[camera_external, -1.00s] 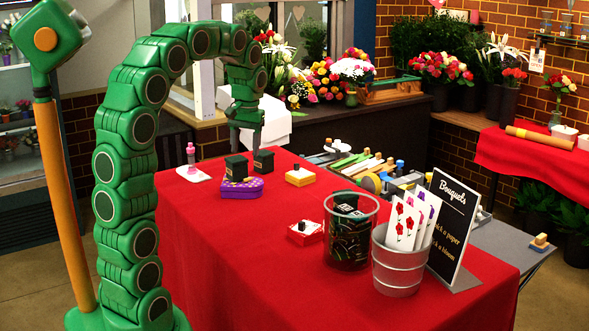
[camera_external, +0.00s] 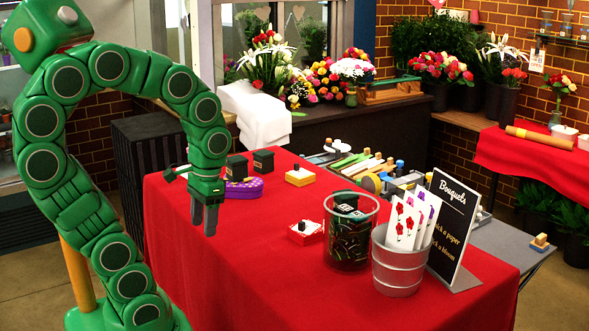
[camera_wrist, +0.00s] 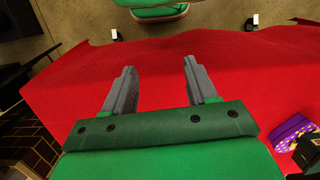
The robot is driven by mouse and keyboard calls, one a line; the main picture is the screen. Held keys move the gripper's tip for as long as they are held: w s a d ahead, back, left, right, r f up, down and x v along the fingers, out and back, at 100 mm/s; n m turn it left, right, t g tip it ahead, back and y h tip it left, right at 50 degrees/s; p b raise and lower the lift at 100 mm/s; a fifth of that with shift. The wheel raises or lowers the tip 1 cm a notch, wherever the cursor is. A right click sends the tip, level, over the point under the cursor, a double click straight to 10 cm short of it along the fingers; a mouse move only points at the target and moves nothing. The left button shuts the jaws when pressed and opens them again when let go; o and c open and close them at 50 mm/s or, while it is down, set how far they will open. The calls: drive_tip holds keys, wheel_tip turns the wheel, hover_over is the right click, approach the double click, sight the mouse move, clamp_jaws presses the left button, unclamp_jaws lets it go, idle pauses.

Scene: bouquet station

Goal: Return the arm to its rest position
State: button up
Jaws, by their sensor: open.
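My green arm arches over from the left in the outside view. My gripper (camera_external: 204,216) points down over the left part of the red-covered table (camera_external: 255,255). It is left of the purple box (camera_external: 244,189) and apart from it. In the wrist view my gripper (camera_wrist: 162,85) shows two grey fingers spread apart, with only red cloth (camera_wrist: 158,60) between them. It holds nothing. The purple box (camera_wrist: 292,130) shows at the right edge of the wrist view.
Two dark boxes (camera_external: 263,162), a yellow block (camera_external: 299,177) and a red box (camera_external: 305,232) stand on the table. A glass bin (camera_external: 350,232), a metal bucket (camera_external: 398,265) and a bouquet sign (camera_external: 456,230) stand near its right front. The table's left front is clear.

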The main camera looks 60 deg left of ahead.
drive_tip(key=shift+s+d+f+m, duration=0.15)
drive_tip(key=shift+s+d+f, duration=0.05)
drive_tip(key=shift+s, duration=0.3)
drive_tip(key=shift+s+d+f+m, duration=0.15)
drive_tip(key=shift+s+f, duration=0.1)
drive_tip(key=shift+s, duration=0.3)
drive_tip(key=shift+s+d+f+m, duration=0.1)
drive_tip(key=shift+s+d+f, duration=0.1)
drive_tip(key=shift+s, duration=0.3)
